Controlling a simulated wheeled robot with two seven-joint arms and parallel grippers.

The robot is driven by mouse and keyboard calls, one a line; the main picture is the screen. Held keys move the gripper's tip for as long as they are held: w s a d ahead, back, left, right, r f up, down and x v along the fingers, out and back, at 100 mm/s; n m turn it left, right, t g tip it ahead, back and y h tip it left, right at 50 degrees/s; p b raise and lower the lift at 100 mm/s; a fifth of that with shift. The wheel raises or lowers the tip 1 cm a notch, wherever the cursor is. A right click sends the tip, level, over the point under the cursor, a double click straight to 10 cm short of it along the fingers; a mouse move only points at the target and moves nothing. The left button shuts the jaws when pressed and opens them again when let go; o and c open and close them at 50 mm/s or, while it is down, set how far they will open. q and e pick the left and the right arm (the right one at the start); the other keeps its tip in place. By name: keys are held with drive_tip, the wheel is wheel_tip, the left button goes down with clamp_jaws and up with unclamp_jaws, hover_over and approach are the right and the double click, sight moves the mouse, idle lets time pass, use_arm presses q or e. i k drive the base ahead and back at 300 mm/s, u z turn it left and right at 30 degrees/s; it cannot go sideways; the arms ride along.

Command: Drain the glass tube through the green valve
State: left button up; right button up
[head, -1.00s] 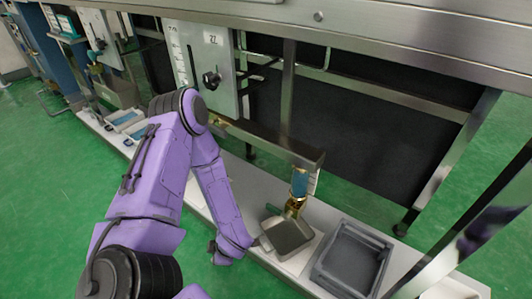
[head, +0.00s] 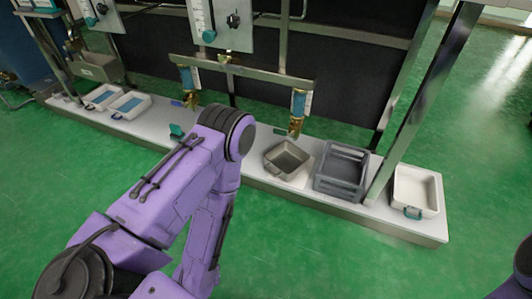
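Two short upright tubes with blue sections hang from the horizontal metal bar: a left tube (head: 186,77) and a right tube (head: 298,102). Each has brass fittings below it; a small blue lever (head: 177,103) shows beside the left one. I cannot tell which is the task's glass tube. A round teal-green knob (head: 209,37) sits on the white panel above; whether it is the green valve is unclear. A small teal piece (head: 176,131) lies low on the shelf, partly behind my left arm. Neither gripper is in view; my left forearm runs down out of the bottom edge.
A grey-brown square pan (head: 287,160) stands below the right tube. Right of it are a dark grey crate (head: 341,185), a slanted metal post (head: 408,110) and a white tray (head: 428,209) with a teal handle. Several trays stand at left. Green floor in front is free.

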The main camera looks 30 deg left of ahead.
sight(277, 131)
drive_tip(key=z, duration=0.8)
drive_tip(key=i, duration=0.65)
drive_tip(key=u, duration=1.95)
drive_tip(key=i, duration=0.5)
drive_tip(key=u, duration=0.3)
drive_tip(key=k, duration=0.6)
drive_tip(key=z, duration=0.05)
